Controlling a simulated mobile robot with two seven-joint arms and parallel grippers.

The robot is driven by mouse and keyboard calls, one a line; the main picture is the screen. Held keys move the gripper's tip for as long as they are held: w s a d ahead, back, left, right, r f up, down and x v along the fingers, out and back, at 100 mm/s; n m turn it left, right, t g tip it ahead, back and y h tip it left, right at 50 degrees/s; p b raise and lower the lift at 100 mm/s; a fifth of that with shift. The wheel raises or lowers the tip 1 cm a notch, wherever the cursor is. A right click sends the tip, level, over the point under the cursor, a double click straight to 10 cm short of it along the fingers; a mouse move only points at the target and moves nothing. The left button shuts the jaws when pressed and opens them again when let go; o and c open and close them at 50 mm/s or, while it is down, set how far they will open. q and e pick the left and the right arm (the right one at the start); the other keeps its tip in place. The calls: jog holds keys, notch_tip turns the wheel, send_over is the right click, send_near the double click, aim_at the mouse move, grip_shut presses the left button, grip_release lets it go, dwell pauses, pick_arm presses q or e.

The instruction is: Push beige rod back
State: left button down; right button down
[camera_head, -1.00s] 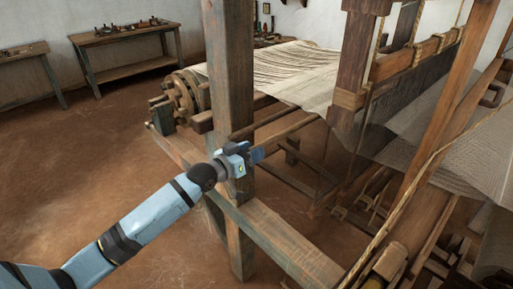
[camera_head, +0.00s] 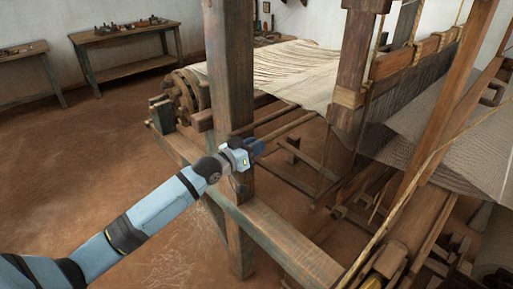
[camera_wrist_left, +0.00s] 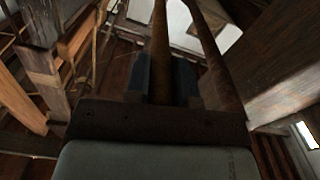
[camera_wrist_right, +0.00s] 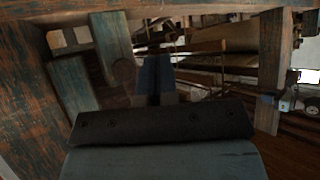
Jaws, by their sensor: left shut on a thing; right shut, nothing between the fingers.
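The beige rod (camera_head: 291,128) runs back from the near wooden post, below the cloth, in the head view. My left gripper (camera_head: 258,148) is at its near end, just right of the post. In the left wrist view the left gripper (camera_wrist_left: 163,82) is shut on the rod (camera_wrist_left: 160,45), which stands between its two fingers. A second, similar rod (camera_wrist_left: 214,55) runs alongside, outside the fingers. My right gripper (camera_wrist_right: 155,78) is shut and empty in its own wrist view; it does not show in the head view. The rod's far end is hidden.
The thick post (camera_head: 232,70) stands close beside my left gripper. A long lower beam (camera_head: 275,235) runs below it. A toothed wheel (camera_head: 185,95) is behind, left. Cloth (camera_head: 290,68) and a taut rope (camera_head: 420,180) lie to the right. The floor at left is clear.

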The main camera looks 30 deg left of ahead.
pick_arm(q)
jog(key=a, duration=0.1)
jog(key=w+a, duration=0.1)
jog(key=a, duration=0.1)
jog(key=shift+w+a+r+b, duration=0.1)
jog(key=shift+a+b, duration=0.15)
jog(key=shift+b, duration=0.1)
jog(key=c, duration=1)
grip_release()
jog(key=shift+a, duration=0.1)
jog(key=shift+o, duration=0.2)
